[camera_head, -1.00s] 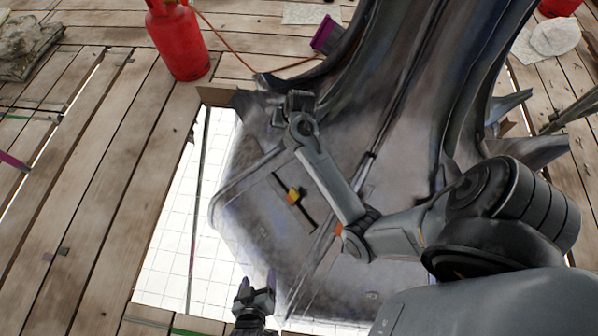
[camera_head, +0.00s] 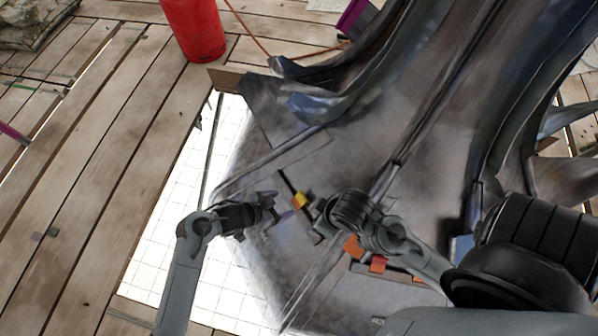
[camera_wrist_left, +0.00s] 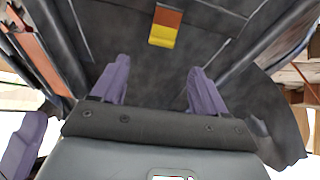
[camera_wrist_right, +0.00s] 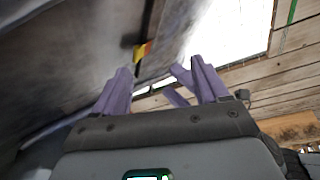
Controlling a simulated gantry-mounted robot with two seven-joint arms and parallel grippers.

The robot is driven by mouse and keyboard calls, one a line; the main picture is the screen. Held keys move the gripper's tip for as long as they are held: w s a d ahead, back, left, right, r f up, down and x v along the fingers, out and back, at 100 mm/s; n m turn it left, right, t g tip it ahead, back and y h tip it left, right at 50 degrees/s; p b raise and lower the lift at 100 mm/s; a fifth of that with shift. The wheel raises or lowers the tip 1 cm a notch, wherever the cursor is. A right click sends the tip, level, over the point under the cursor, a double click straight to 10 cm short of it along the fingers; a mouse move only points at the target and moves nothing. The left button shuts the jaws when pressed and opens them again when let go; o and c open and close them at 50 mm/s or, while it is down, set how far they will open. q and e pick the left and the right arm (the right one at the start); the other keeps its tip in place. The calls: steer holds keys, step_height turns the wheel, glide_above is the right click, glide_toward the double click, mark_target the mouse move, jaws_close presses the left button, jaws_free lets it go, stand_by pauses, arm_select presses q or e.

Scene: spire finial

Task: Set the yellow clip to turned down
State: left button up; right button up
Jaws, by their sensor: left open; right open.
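The yellow clip (camera_head: 299,200) is a small yellow and orange-brown piece on a dark slot in the grey spire surface. My left gripper (camera_head: 272,205) is open and empty just left of the clip. In the left wrist view the clip (camera_wrist_left: 164,32) lies beyond and between my open fingers (camera_wrist_left: 160,78), apart from them. My right gripper (camera_head: 318,208) is close on the clip's right, its fingers partly hidden by its own wrist in the head view. In the right wrist view its fingers (camera_wrist_right: 162,80) are open and empty, and the clip (camera_wrist_right: 142,50) shows beyond them.
The grey spire (camera_head: 420,120) fills the middle and right. Orange pieces (camera_head: 378,264) sit by my right arm. A red gas cylinder (camera_head: 193,28) stands at the back on the plank floor (camera_head: 90,150). A white gridded opening (camera_head: 165,240) lies left of the spire.

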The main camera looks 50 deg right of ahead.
mark_target(302, 197)
arm_select(q)
steer(key=b+x, duration=0.3)
steer(key=x, duration=0.1)
steer(key=b+x, duration=0.3)
steer(key=x, duration=0.2)
steer(key=shift+w+d+f, duration=0.1)
steer(key=shift+w+d, duration=0.05)
steer(key=shift+d, duration=0.2)
steer(key=shift+d+f+b, duration=0.25)
steer(key=shift+d+b, duration=0.2)
steer(key=shift+b, duration=0.05)
